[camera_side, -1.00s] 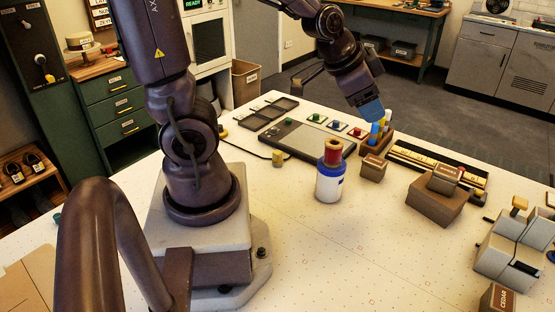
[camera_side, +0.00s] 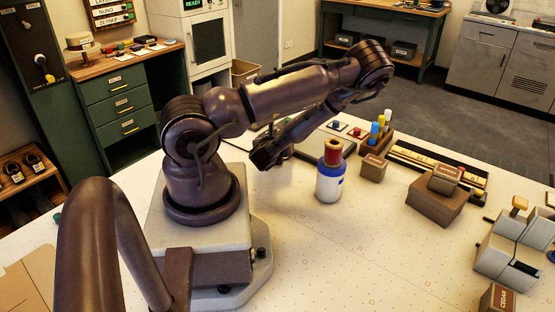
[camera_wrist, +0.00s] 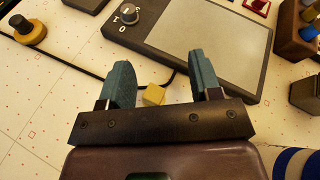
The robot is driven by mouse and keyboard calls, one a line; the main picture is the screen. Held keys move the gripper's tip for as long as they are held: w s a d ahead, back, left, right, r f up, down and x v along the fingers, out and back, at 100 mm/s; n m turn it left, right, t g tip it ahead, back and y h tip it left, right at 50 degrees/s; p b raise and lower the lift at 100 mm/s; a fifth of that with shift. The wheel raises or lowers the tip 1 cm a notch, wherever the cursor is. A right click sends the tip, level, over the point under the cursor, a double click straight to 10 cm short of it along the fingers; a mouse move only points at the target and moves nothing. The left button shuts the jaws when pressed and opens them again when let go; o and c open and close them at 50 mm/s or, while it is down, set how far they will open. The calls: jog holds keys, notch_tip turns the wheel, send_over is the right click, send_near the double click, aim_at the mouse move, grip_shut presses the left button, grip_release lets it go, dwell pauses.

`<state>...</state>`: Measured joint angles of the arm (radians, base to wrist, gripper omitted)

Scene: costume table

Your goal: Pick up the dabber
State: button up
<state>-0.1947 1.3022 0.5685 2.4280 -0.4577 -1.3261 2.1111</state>
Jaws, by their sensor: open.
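In the wrist view, a small yellow block (camera_wrist: 153,95) shows between the finger pads of my gripper (camera_wrist: 161,62). The gripper is open and nothing is clamped. I cannot tell how far below the pads the block lies. A dark-handled knob-like piece with a yellow round base (camera_wrist: 27,31) stands at the upper left. Which of these is the dabber, I cannot tell for sure. In the side view my gripper (camera_side: 262,158) is low over the table, left of the white and blue jar, and the arm hides both yellow pieces.
A grey flat-panel device (camera_wrist: 215,40) with a knob lies ahead, and a black cable (camera_wrist: 85,80) runs beside the block. The white and blue jar (camera_side: 329,185) with a spool on top stands at right. A wooden rack (camera_side: 376,142) and brown boxes (camera_side: 437,205) are farther right.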

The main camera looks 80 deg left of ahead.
jog(key=s+d+f+m, duration=0.1)
jog(key=d+f+m, duration=0.1)
jog(key=f+m, duration=0.1)
jog(key=shift+s+d, duration=0.2)
jog(key=shift+s, duration=0.15)
jog(key=shift+a+f+m, duration=0.1)
jog(key=shift+m, duration=0.2)
jog(key=shift+x, duration=2.3)
jog(key=shift+w, duration=0.15)
jog(key=c, duration=1)
